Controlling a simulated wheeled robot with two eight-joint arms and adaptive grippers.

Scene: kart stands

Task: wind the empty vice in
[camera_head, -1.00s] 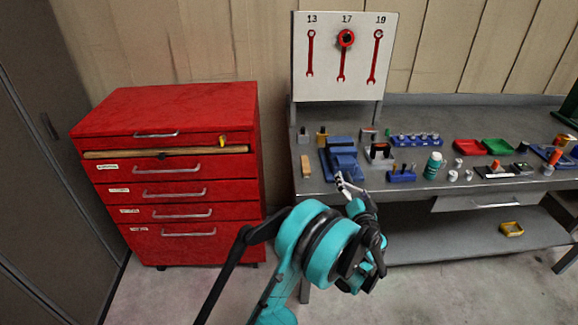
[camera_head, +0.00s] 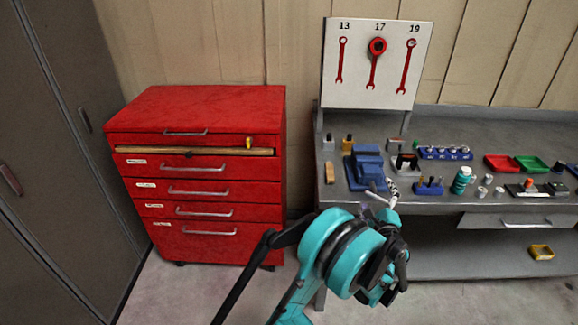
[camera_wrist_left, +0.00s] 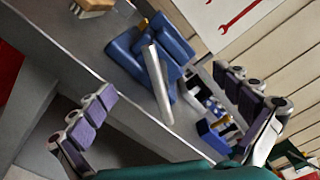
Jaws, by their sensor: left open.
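The blue vice (camera_head: 367,165) stands at the front left of the grey workbench. It also shows in the left wrist view (camera_wrist_left: 122,50), with a pale grey bar (camera_wrist_left: 158,84) slanting across its near side. No workpiece shows in the vice; the gap between its jaws is hard to make out. My left gripper (camera_head: 380,198) is just in front of the vice, at the bench's front edge. In the left wrist view its fingers (camera_wrist_left: 165,108) are spread wide, with the bar between them in the picture, not visibly touched. My right gripper is out of view.
A red drawer cabinet (camera_head: 205,170) stands left of the bench. Right of the vice are a blue block with pegs (camera_head: 428,187), a teal bottle (camera_head: 461,180) and red and green trays (camera_head: 531,163). A wrench board (camera_head: 376,65) stands behind.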

